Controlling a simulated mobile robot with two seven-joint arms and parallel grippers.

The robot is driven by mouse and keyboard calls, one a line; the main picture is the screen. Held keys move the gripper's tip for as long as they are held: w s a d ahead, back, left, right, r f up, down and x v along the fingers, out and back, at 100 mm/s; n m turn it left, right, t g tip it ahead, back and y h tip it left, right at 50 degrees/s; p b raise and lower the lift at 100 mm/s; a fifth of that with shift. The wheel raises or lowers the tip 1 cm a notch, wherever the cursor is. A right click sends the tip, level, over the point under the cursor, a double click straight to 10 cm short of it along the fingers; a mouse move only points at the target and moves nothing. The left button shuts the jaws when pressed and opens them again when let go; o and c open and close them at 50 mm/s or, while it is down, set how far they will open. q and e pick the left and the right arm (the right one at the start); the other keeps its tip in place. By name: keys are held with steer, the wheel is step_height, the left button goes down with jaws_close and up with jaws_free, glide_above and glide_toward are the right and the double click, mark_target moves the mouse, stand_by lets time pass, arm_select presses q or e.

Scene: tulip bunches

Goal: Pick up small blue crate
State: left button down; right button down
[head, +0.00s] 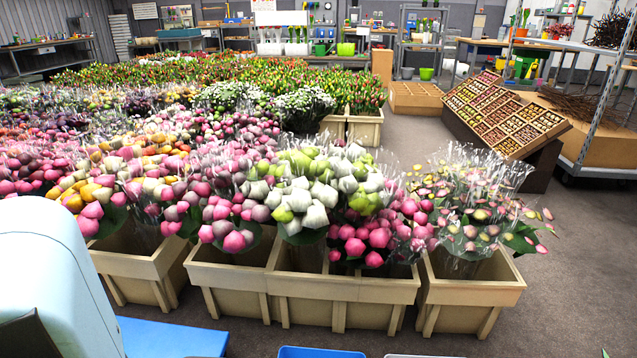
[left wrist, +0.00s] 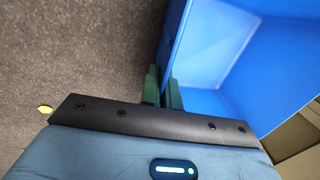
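A blue crate (left wrist: 215,50) fills the upper right of the left wrist view, seen into its open inside. My left gripper (left wrist: 162,88) has its two green fingers close together, one on each side of the crate's wall, and looks shut on it. The fingertips are partly hidden by the wall. In the head view my left arm covers the lower left, and its fingers are out of frame. A flat blue surface (head: 170,338) shows beside the arm, and the rim of a small blue thing (head: 320,352) shows at the bottom edge.
A tilted rack of bulbs (head: 505,115) and a metal trolley (head: 598,100) stand at the right. The grey floor (head: 575,270) at the right is clear.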

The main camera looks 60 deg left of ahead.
steer(key=shift+w, duration=0.4)
stand_by(0.3)
arm_select(q)
steer(key=shift+a, duration=0.1)
arm_select(e)
steer(key=shift+s, duration=0.3)
arm_select(q)
steer(key=shift+r, duration=0.1)
arm_select(e)
steer(key=shift+r, duration=0.15)
